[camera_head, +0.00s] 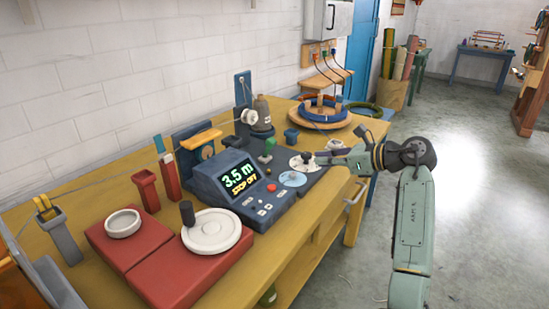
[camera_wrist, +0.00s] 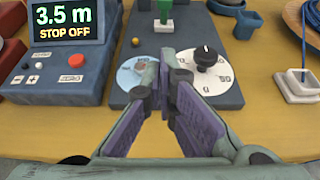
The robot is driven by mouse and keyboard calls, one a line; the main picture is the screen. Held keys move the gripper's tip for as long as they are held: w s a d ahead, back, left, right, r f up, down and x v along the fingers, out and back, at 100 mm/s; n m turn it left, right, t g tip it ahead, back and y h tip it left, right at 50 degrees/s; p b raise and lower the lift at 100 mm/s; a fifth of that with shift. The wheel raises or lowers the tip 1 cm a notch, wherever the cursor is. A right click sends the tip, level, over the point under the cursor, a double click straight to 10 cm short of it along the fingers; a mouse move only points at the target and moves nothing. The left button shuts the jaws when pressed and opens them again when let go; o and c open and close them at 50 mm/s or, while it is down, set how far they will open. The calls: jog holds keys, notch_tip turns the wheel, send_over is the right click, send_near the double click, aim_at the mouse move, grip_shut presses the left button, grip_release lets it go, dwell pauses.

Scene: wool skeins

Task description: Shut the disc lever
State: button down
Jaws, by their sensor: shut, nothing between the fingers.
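The dark control base carries a blue and white disc (camera_wrist: 130,79) and a white numbered dial (camera_wrist: 224,81) with a black knob (camera_wrist: 206,55). In the head view the disc (camera_head: 292,180) lies nearer the display than the dial (camera_head: 296,166). A green upright piece (camera_wrist: 163,8) stands behind them. I cannot tell which part is the disc lever. My gripper (camera_wrist: 166,68) is shut and empty, its tips between the disc and dial in the wrist view; they hide the disc's right edge and the dial's left part. Contact cannot be told. It also shows in the head view (camera_head: 318,159).
The console display (camera_head: 239,179) reads 3.5 m and STOP OFF; a red button (camera_wrist: 75,60) is below it. A red base (camera_head: 165,262) with a white wheel (camera_head: 211,232) is at left. Rings on a round stand (camera_head: 318,116) are behind. Floor at right is clear.

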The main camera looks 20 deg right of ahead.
aim_at(268, 148)
dwell(0.3)
jog(key=p+x, duration=0.2)
jog(key=x, duration=0.7)
jog(key=shift+w+a+r, duration=0.1)
jog(key=shift+a, duration=0.1)
jog(key=shift+w+a+r+p, duration=0.15)
jog(key=shift+w+a+p, duration=0.25)
jog(key=shift+w, duration=0.1)
jog(key=shift+w+a+r+p, duration=0.15)
jog(key=shift+w+a+p, duration=0.2)
jog(key=shift+w, duration=0.15)
jog(key=shift+w+a+r, duration=0.3)
jog(key=shift+w+a, duration=0.2)
jog(key=shift+w, duration=0.2)
jog(key=shift+r+p, duration=0.1)
jog(key=shift+p, duration=0.25)
jog(key=shift+r+g, duration=0.15)
jog(key=shift+g, duration=0.15)
